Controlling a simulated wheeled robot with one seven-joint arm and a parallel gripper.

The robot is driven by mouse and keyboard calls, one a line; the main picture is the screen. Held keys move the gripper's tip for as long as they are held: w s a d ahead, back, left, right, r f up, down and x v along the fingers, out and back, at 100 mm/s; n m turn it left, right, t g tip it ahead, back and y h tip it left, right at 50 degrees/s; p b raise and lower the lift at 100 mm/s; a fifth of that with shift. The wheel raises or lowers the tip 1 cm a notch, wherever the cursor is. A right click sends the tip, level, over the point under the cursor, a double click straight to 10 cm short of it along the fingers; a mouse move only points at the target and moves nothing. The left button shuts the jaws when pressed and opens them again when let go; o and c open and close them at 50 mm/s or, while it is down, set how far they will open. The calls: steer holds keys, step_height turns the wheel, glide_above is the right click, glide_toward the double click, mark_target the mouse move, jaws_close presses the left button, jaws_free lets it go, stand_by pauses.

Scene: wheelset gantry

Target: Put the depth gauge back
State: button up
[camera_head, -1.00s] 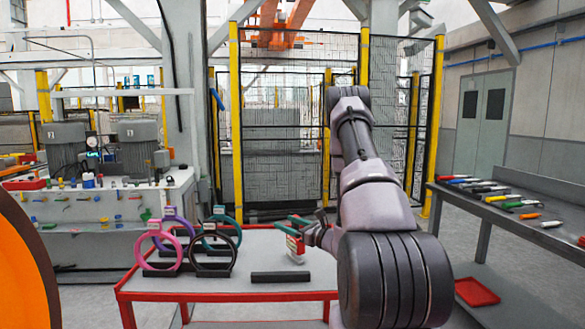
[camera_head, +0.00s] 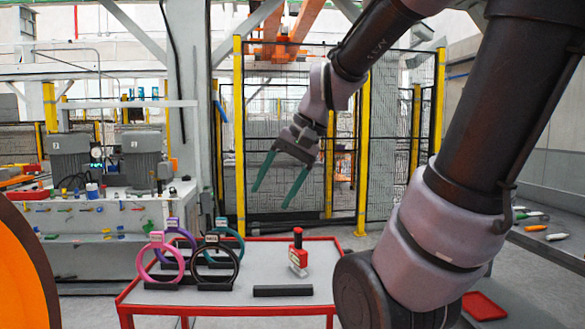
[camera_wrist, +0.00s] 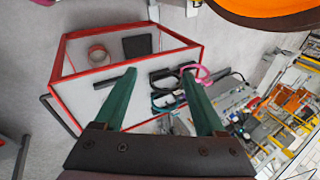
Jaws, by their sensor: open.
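The depth gauge appears to be the small tool with a red top and a pale lower part (camera_head: 298,254). It stands about upright on the grey top of the red-rimmed table (camera_head: 325,265), behind a black bar (camera_head: 283,291). My gripper (camera_head: 272,197) is open and empty, raised well above the table, up and left of the gauge in the head view. In the wrist view my gripper (camera_wrist: 159,72) has its two green fingers spread with nothing between them. I cannot make out the gauge clearly in the wrist view.
Several ring gauges stand in black holders on the table's left half, including a pink ring (camera_head: 161,263) and a black ring (camera_head: 214,265). A side bench with tools (camera_head: 545,232) is at right. A red tray (camera_head: 484,306) lies low at right. A mesh fence (camera_head: 290,150) stands behind.

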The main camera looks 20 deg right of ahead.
steer(key=d+r+t, duration=0.1)
steer(key=s+d+r+n+t+h, duration=0.1)
steer(key=r, duration=0.1)
steer(key=d+r+t+h, duration=0.1)
steer(key=shift+s+d+r+n, duration=0.1)
steer(key=shift+s+r+n, duration=0.05)
steer(key=shift+s+n, duration=0.15)
